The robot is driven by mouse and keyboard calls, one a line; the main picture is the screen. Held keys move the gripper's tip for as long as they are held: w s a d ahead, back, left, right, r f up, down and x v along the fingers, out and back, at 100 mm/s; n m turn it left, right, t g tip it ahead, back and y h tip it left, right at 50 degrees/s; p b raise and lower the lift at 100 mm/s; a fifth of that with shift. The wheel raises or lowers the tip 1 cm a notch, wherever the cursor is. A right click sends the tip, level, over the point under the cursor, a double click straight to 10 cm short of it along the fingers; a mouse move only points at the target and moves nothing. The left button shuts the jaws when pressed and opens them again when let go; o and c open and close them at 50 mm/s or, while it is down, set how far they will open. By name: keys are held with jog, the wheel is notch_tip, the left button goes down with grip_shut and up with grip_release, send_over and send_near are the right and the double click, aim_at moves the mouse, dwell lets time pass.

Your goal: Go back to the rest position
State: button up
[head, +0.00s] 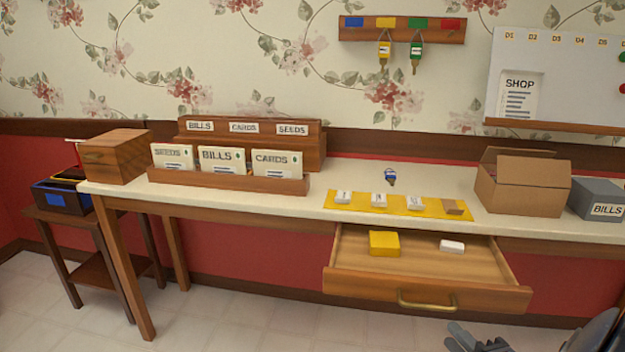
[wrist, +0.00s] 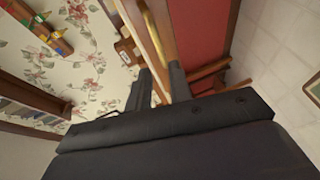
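My gripper (head: 478,342) is at the bottom right of the head view, in front of and below the open drawer (head: 505,285). In the wrist view my gripper (wrist: 162,82) has its two dark fingers apart with nothing held between them. The drawer's brass handle (head: 427,303) is clear of the fingers in the head view; it also shows in the wrist view (wrist: 157,35), beyond the fingertips. A yellow box (head: 384,243) and a small white block (head: 452,246) lie in the drawer.
The table (head: 330,218) carries a card rack (head: 230,184), a yellow mat (head: 340,205) with small blocks, a blue-tagged key (head: 390,177), a cardboard box (head: 520,195) and a grey BILLS box (head: 600,197). Keys hang on the wall rack (head: 402,30). The pulled-out drawer juts toward me.

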aim_at(427, 307)
jog(key=shift+b+x, duration=1.35)
jog(key=shift+x, duration=4)
jog(key=shift+s, duration=0.1)
